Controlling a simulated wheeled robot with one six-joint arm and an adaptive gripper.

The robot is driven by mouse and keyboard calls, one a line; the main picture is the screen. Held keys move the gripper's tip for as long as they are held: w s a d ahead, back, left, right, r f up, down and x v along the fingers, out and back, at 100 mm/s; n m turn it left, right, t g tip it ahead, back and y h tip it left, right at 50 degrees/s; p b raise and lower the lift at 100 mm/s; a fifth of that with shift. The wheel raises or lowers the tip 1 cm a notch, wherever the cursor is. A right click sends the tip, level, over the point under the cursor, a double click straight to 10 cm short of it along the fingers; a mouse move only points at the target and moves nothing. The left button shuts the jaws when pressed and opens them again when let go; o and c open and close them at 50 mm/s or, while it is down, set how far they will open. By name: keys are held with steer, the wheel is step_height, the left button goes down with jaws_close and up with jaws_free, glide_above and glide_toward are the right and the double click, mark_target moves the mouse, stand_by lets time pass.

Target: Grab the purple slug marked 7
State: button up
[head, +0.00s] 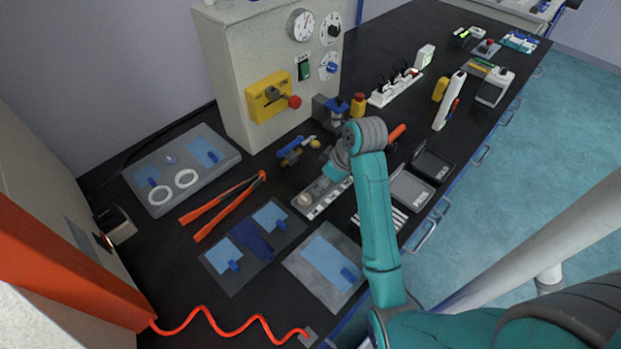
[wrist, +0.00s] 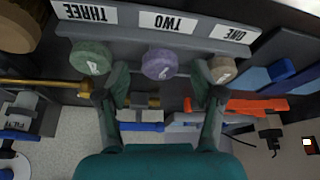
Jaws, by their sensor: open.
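The purple slug (wrist: 161,64) sits in the middle place of a grey rack, by the label TWO (wrist: 167,22). Its face has a small mark that I cannot read surely. A green slug (wrist: 90,58) is beside it at THREE, and a beige slug (wrist: 219,69) at ONE. My gripper (wrist: 160,88) is open, with one finger on each side of the purple slug in the wrist view; no contact shows. In the head view my gripper (head: 335,170) is over the far part of the rack (head: 318,208), hiding the purple slug. The beige slug (head: 304,199) shows there.
Orange-handled tongs (head: 222,207) lie left of the rack. Blue and yellow tools (head: 297,150) lie behind it. Grey trays (head: 410,188) stand to the right, and mats (head: 325,265) with blue sheets lie in front. The big machine (head: 245,80) stands behind.

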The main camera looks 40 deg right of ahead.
steer(key=shift+f, duration=0.1)
steer(key=c, duration=1)
steer(key=shift+w+r, duration=0.1)
steer(key=shift+r, duration=0.15)
